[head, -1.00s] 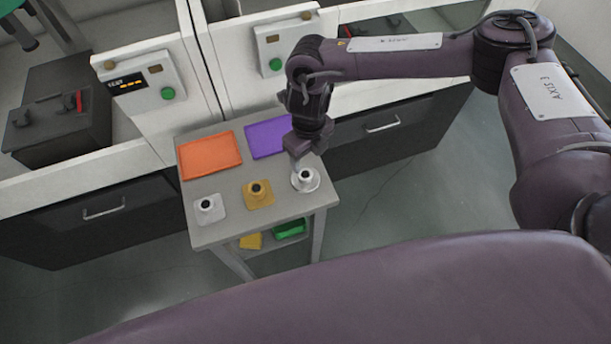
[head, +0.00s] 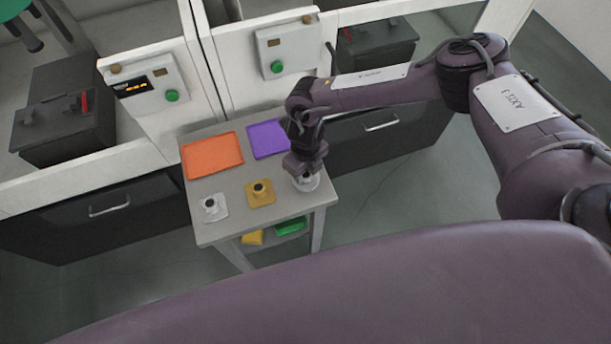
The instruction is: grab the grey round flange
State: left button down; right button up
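The grey round flange (head: 311,184) stands at the right front of the small grey table, its round base on the tabletop. My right gripper (head: 304,177) is directly over it, with the fingertips down at its upright neck. The gripper hides most of the neck, and I cannot tell whether the fingers are open or closed on it. My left gripper does not show in the head view.
On the table (head: 225,220) stand a square grey flange (head: 213,209), a square yellow flange (head: 260,194), an orange tray (head: 212,156) and a purple tray (head: 266,139). A lower shelf holds yellow and green items. White cabinets with control boxes (head: 148,84) stand behind.

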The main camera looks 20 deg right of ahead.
jog(key=c, duration=0.5)
jog(key=shift+r, duration=0.15)
